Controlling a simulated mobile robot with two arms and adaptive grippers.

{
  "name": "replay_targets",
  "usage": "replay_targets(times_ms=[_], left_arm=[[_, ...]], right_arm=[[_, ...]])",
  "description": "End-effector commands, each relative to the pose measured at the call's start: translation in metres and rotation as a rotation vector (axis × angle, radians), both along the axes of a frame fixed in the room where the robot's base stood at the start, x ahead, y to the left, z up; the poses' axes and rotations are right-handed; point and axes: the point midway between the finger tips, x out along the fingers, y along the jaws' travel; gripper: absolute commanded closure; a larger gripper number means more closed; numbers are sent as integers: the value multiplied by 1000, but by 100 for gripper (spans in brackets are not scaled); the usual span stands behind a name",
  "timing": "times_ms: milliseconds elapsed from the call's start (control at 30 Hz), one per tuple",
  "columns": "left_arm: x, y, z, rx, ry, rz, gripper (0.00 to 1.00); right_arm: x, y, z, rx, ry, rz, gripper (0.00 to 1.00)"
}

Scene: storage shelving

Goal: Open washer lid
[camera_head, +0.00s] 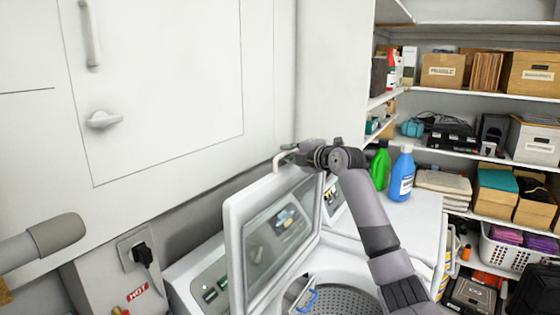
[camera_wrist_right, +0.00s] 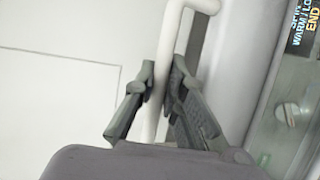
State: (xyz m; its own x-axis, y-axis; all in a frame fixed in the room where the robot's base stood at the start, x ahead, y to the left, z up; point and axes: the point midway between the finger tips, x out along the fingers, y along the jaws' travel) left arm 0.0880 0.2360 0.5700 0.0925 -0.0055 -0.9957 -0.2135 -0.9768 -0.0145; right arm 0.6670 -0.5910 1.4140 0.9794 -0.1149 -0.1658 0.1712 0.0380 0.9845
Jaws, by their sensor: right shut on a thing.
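The washer lid (camera_head: 232,240) is a white frame with a glass window. It stands raised and steeply tilted over the washer, with the drum (camera_head: 350,300) exposed below. My right gripper (camera_head: 294,155) is at the lid's top edge, shut on the white lid handle (camera_head: 281,157). In the right wrist view, the handle (camera_wrist_right: 172,45) runs between the two dark fingers of the gripper (camera_wrist_right: 161,82). My right forearm and wrist cover part of the washer top. My left gripper is not in view.
A green bottle (camera_head: 380,164) and a blue bottle (camera_head: 401,175) stand on the white top right of my arm. Shelves with boxes (camera_head: 442,70) and a white basket (camera_head: 508,252) fill the right. A white cabinet wall (camera_head: 190,60) is behind the washer, with a plug (camera_head: 141,253) lower left.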

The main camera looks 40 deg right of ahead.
Motion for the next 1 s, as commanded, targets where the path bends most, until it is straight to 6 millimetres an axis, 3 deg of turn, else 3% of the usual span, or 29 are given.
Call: replay_targets(times_ms=[33,400,900,933,1000], left_arm=[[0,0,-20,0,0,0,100],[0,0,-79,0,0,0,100],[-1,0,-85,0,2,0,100],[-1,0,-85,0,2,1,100],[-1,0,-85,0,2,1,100]], right_arm=[[-9,-4,-12,-4,-10,-5,100],[-54,-16,-14,24,-106,-4,100],[-63,-17,-7,32,-128,1,100],[-63,-17,-6,32,-128,1,87],[-63,-17,-6,33,-128,1,82]])
